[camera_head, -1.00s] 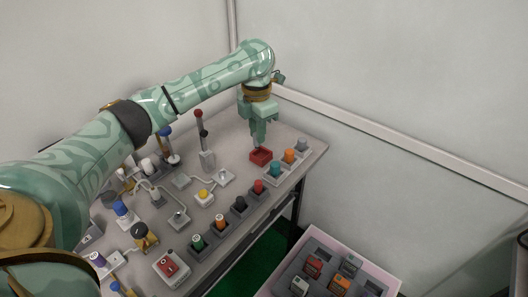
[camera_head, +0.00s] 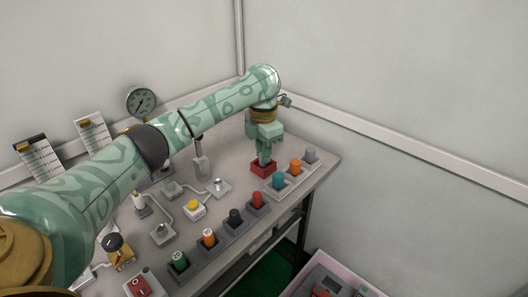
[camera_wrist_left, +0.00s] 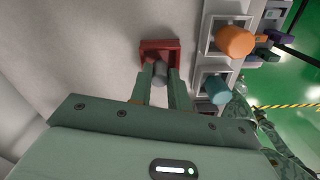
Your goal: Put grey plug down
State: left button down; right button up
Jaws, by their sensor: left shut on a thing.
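My left gripper (camera_head: 264,158) is over the red open-topped holder (camera_head: 264,171) near the far end of the bench. In the left wrist view the left gripper (camera_wrist_left: 161,82) is shut on a small grey plug (camera_wrist_left: 160,71). The plug's end is at the opening of the red holder (camera_wrist_left: 172,47); I cannot tell whether it touches the bottom. In the head view the fingers mostly hide the held plug. My right gripper is not in view.
Red, dark, orange and green plugs line the front edge. A yellow button (camera_head: 194,206) sits farther left. A pink-rimmed crate (camera_head: 350,272) is below.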

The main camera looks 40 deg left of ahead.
pick_arm(q)
jog(key=c, duration=1.3)
grip_release()
jog(key=shift+f, duration=0.2)
jog(key=shift+r, duration=0.3)
notch_tip(320, 180, up, 6)
jog(key=p, duration=0.3)
jog(key=shift+p, duration=0.35)
notch_tip(320, 180, up, 6)
jog(key=p, duration=0.3)
jog(key=shift+f, duration=0.1)
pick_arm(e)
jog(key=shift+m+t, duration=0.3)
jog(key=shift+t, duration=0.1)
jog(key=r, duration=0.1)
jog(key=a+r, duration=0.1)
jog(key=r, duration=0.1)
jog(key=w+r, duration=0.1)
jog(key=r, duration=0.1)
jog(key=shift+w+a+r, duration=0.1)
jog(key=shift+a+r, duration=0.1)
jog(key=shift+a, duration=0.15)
